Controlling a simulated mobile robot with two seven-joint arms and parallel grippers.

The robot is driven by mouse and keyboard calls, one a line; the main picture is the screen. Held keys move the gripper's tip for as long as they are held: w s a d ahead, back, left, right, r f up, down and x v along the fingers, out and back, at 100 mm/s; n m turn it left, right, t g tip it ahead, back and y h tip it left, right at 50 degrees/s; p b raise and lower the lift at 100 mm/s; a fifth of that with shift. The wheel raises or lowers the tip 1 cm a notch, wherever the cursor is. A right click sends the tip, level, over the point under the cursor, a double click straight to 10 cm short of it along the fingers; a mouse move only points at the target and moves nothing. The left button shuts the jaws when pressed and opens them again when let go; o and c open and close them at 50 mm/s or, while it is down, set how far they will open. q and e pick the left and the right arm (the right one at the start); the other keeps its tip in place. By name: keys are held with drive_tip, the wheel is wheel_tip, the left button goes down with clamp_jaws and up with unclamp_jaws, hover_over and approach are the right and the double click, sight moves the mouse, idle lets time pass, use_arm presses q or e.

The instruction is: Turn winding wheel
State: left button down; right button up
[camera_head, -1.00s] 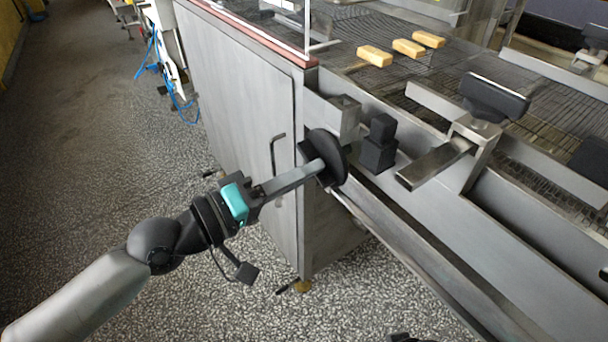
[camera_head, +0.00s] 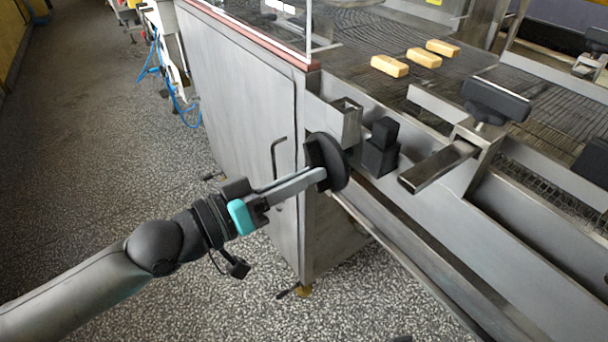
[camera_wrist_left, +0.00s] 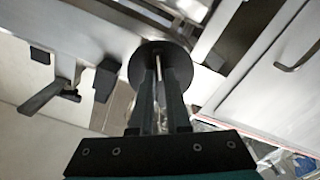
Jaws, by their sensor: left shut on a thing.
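The winding wheel (camera_head: 330,162) is a black disc on the near side of the steel machine, below a square bracket at its corner. My left gripper (camera_head: 318,175) reaches it from the left with its long grey fingers at the disc's front face. In the left wrist view the black wheel (camera_wrist_left: 158,58) lies at the fingertips, and the gripper (camera_wrist_left: 160,85) is shut on a thin metal handle (camera_wrist_left: 158,68) standing out from the wheel. The fingers hide part of the wheel's face. My right gripper is not in view.
The steel machine cabinet (camera_head: 240,110) stands behind my left arm. A black block (camera_head: 381,150) and a clamp with a black knob (camera_head: 495,100) sit right of the wheel. Several yellow bars (camera_head: 390,66) lie on the mesh belt. The speckled floor at left is clear.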

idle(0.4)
use_arm(q)
drive_tip(key=c, duration=0.9)
unclamp_jaws()
drive_tip(key=shift+a, duration=0.1)
drive_tip(key=shift+p+v, duration=1.7)
drive_tip(key=shift+v, duration=5.85)
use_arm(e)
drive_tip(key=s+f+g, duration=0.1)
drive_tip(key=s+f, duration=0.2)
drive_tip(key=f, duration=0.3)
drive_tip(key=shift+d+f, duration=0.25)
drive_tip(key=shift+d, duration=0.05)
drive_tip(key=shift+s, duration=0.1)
